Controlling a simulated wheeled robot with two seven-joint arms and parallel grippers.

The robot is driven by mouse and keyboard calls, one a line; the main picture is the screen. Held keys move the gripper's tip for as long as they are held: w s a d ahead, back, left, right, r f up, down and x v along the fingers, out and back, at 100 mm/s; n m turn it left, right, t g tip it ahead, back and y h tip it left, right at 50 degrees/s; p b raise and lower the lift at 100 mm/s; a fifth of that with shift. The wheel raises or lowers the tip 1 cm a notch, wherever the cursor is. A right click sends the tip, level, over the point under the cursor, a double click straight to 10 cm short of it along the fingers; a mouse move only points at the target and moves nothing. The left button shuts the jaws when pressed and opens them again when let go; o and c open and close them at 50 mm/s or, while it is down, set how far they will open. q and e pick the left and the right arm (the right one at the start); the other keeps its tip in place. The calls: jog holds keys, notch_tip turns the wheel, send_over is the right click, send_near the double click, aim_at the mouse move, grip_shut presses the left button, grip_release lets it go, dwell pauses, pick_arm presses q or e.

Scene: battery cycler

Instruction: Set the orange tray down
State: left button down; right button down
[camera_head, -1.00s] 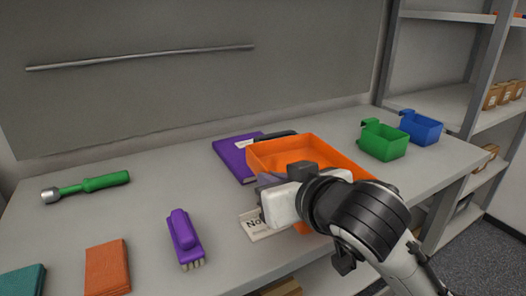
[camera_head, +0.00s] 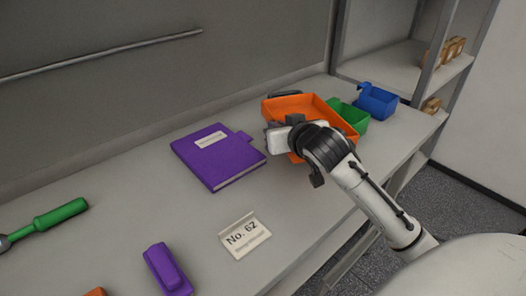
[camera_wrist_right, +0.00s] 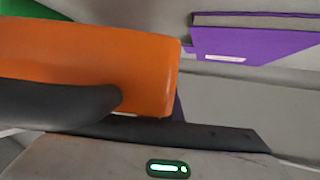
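The orange tray (camera_head: 303,104) is at the far right part of the bench, in front of the green bin (camera_head: 347,116) in the head view. It also fills the upper left of the right wrist view (camera_wrist_right: 95,65). My right gripper (camera_head: 291,121) is at the tray's near left side, and its dark fingers are shut on the tray's wall. The arm hides part of the tray's near side. Whether the tray's underside touches the bench cannot be told. My left gripper is not in view.
A blue bin (camera_head: 378,101) stands beyond the green bin. A purple binder (camera_head: 217,157), a sign reading "No. 62" (camera_head: 245,236), a purple brush (camera_head: 166,270) and a green-handled tool (camera_head: 60,216) lie on the bench (camera_head: 120,213). A dark object (camera_head: 285,94) lies behind the tray.

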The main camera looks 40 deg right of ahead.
aim_at(275, 160)
jog(key=shift+w+a+f, duration=0.1)
jog(key=shift+f, duration=3.45)
jog(key=shift+b, duration=0.3)
jog(key=shift+f, duration=0.1)
jog(key=c, duration=2)
grip_release()
jog(key=shift+f, duration=0.1)
